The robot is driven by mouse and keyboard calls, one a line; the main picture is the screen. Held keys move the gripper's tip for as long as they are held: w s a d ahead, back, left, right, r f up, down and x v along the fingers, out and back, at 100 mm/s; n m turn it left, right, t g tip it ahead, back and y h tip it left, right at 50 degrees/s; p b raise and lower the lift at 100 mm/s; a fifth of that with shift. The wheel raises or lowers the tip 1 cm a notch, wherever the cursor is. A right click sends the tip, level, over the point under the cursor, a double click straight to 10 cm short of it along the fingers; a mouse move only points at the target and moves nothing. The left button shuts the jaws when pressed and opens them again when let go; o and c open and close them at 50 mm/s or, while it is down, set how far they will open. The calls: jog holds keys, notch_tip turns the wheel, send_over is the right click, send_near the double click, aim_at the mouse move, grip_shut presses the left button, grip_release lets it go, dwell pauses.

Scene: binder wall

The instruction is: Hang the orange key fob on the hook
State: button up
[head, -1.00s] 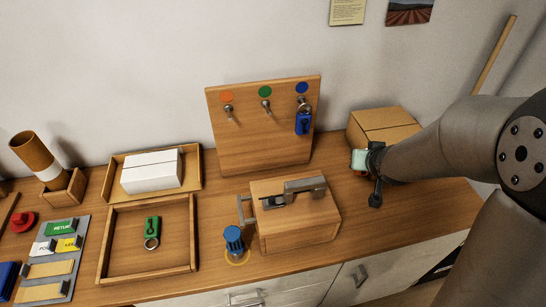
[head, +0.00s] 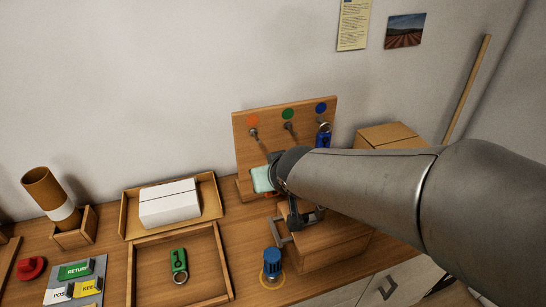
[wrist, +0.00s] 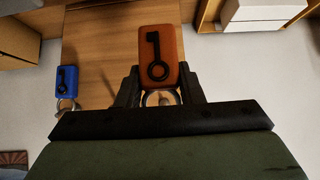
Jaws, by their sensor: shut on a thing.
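The orange key fob (wrist: 161,52), with a black key mark, is held between the fingers of my gripper (wrist: 160,78) in the wrist view. Its metal ring (wrist: 150,98) shows between the fingers, partly hidden by the gripper body. I cannot tell whether the ring touches a hook. In the head view my gripper (head: 270,180) is in front of the lower left of the wooden hook board (head: 243,150), and the fob is mostly hidden. The hook under the orange dot (head: 254,134) is bare in its visible part, above the gripper.
A blue fob (head: 323,136) hangs at the board's right hook; the middle hook (head: 288,127) looks empty. A wooden block with a metal fitting (head: 325,242) stands below my arm. A tray (head: 215,262) holds a green fob (head: 179,262). A white box (head: 168,204) sits behind.

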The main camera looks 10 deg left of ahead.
jog(key=shift+d, duration=0.1)
jog(key=shift+w, duration=0.1)
jog(key=w+a, duration=0.3)
jog(key=w, duration=0.2)
jog(key=shift+w+a+b, duration=0.3)
jog(key=shift+w+a, duration=0.05)
jog(key=shift+w, duration=0.05)
jog(key=shift+b, duration=0.7)
dwell(1.3)
jog(key=shift+w+a, duration=0.2)
jog(key=shift+w, duration=0.1)
dwell(0.5)
jog(key=shift+w+a, duration=0.35)
jog(key=shift+w, duration=0.3)
jog(key=shift+w+a, duration=0.2)
jog(key=shift+w, duration=0.1)
jog(key=shift+w+a, duration=0.15)
jog(key=shift+w, duration=0.1)
jog(key=shift+w+a+b, duration=0.1)
jog(key=shift+w+b, duration=0.05)
jog(key=shift+b, duration=0.15)
dwell(0.4)
